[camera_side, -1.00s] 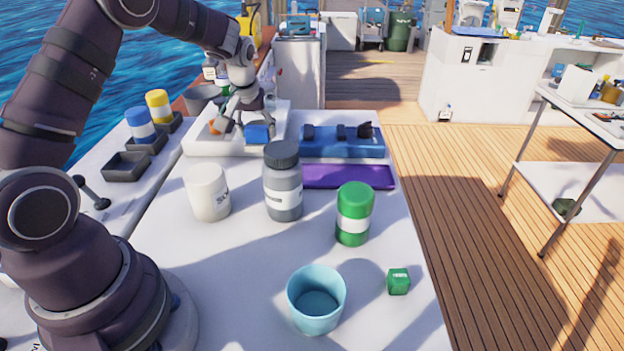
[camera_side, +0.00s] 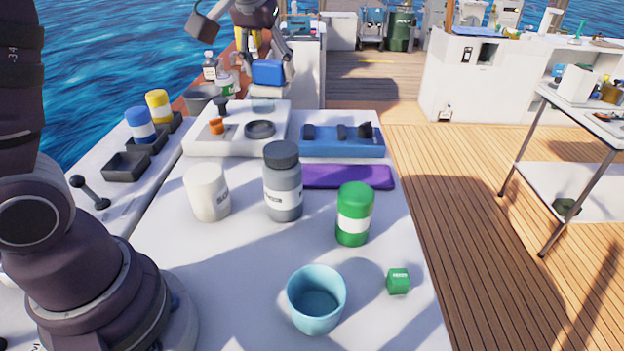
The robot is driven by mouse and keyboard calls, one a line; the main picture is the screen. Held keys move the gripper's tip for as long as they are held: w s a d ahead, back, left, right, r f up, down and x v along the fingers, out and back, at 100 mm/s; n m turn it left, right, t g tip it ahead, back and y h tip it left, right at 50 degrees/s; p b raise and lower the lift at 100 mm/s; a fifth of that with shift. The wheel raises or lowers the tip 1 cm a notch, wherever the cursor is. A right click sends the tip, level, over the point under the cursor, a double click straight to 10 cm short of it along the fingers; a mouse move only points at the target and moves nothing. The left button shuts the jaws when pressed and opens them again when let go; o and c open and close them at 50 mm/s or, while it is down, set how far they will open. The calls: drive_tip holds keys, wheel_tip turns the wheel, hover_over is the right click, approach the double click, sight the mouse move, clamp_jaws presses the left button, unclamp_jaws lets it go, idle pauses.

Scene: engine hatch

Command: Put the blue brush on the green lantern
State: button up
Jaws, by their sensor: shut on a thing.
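My gripper (camera_side: 268,60) is at the top of the side view, shut on a small blue block-shaped thing (camera_side: 267,73). It holds this raised above the far end of the white table. I cannot make out bristles, so whether it is the blue brush is unclear. No clear lantern shape shows. A green canister with a white band (camera_side: 354,213) stands upright on the table at the right, well apart from my gripper. A small green cube (camera_side: 398,281) lies nearer the front right.
A grey bottle (camera_side: 283,185) and a white cup (camera_side: 207,192) stand mid-table. A purple tray (camera_side: 347,178) and a blue case (camera_side: 342,146) lie behind. A white tray (camera_side: 196,146) holds small parts. A light-blue cup (camera_side: 316,300) is in front.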

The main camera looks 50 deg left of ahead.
drive_tip(key=s+d+f+m+h, duration=0.2)
drive_tip(key=s+d+m, duration=0.4)
drive_tip(key=s+d, duration=0.6)
approach(364, 186)
drive_tip(key=shift+w+a+f+t, duration=0.15)
drive_tip(key=shift+w+f+t, duration=0.15)
drive_tip(key=shift+w+f, duration=0.5)
drive_tip(key=shift+f, duration=1.65)
drive_tip(key=shift+f, duration=0.2)
drive_tip(key=o, duration=1.2)
